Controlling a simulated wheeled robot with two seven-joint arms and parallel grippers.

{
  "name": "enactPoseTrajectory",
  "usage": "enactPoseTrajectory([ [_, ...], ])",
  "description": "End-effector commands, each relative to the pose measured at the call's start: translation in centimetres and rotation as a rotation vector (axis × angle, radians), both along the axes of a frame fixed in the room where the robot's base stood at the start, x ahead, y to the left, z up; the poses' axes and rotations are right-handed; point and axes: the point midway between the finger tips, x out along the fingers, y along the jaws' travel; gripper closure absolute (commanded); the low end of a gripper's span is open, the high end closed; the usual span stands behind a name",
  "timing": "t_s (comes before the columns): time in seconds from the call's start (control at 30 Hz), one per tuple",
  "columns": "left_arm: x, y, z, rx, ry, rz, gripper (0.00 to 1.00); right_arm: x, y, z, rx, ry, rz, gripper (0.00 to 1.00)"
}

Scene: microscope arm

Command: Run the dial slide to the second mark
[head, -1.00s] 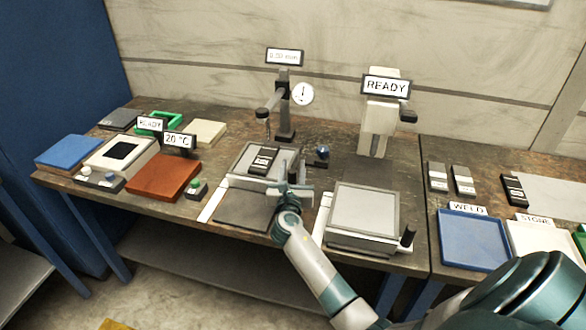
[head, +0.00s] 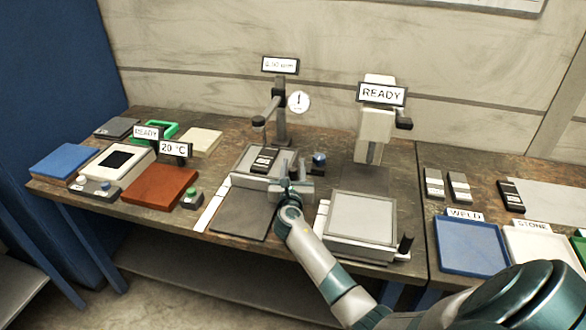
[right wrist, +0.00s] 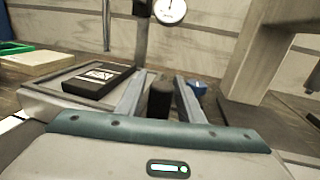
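The dial slide (head: 277,157) is a grey plate on a dark base (head: 242,214) under a dial gauge (head: 298,102) on a post. A black block with a white label (head: 264,160) lies on it and also shows in the right wrist view (right wrist: 98,82). A white strip (head: 211,210) runs along the base's left side; its marks are too small to read. My right gripper (head: 293,167) is at the slide's front right. Its fingers (right wrist: 162,80) stand apart on either side of a dark upright knob (right wrist: 160,100), with narrow gaps visible. My left gripper is out of view.
A small blue-topped item (head: 319,159) stands right of the slide. A second device with a READY sign (head: 381,94) and a grey-topped box (head: 361,218) stand further right. A red-brown plate (head: 160,187) and a green-button box (head: 191,198) are left.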

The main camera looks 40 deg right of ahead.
Motion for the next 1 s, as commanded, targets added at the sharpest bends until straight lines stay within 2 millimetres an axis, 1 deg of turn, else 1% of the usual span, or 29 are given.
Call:
enactPoseTrajectory([
  [0.37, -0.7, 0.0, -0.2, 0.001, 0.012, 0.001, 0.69, -0.1, 0.1, 0.0, 0.0, 0.0, 0.0, 0.6],
  [0.57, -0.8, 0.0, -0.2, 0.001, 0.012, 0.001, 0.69, -1.0, 0.8, -0.1, 0.0, 0.0, 0.001, 0.6],
  [0.77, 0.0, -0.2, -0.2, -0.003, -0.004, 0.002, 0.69, -3.2, 2.5, -0.2, 0.001, 0.0, 0.001, 0.6],
  [1.0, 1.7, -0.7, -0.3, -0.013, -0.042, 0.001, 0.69, -6.9, 5.5, -0.2, 0.003, -0.001, 0.002, 0.6],
])
